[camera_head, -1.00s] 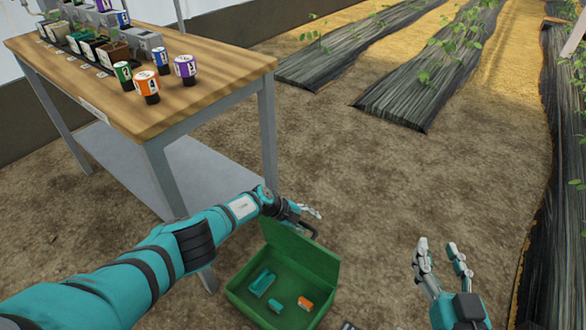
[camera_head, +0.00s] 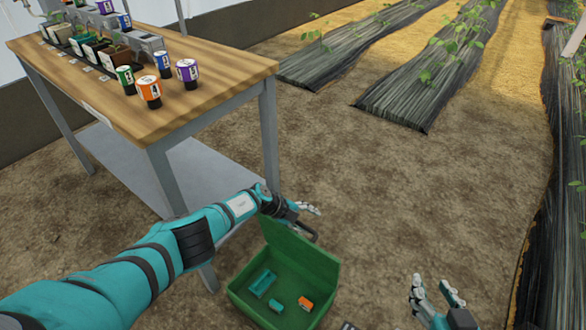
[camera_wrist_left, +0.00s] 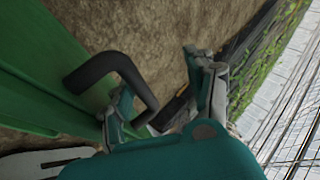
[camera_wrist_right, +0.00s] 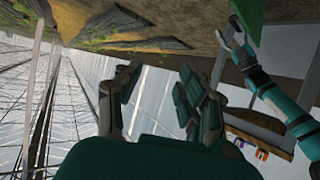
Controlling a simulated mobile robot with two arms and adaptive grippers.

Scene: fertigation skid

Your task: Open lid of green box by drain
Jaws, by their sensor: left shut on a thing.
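The green box (camera_head: 243,306) stands on the ground in the lower middle of the head view. Its lid (camera_head: 304,256) is raised steeply at the far side, so the inside shows. The black lid handle (camera_head: 305,230) sits on the lid's outer face and also shows in the left wrist view (camera_wrist_left: 132,70). My left gripper (camera_head: 303,209) is behind the raised lid, shut on the handle; the lid and handle partly hide the contact. My right gripper (camera_head: 433,286) is open and empty, right of the box; it also shows open in the right wrist view (camera_wrist_right: 158,78).
Teal pieces (camera_head: 262,283) and an orange piece (camera_head: 305,303) lie in the box. A wooden-topped table (camera_head: 215,90) with labelled canisters stands at the left, its leg close to my left arm. Bare soil lies beyond the box; dark-covered beds (camera_head: 410,95) are farther off.

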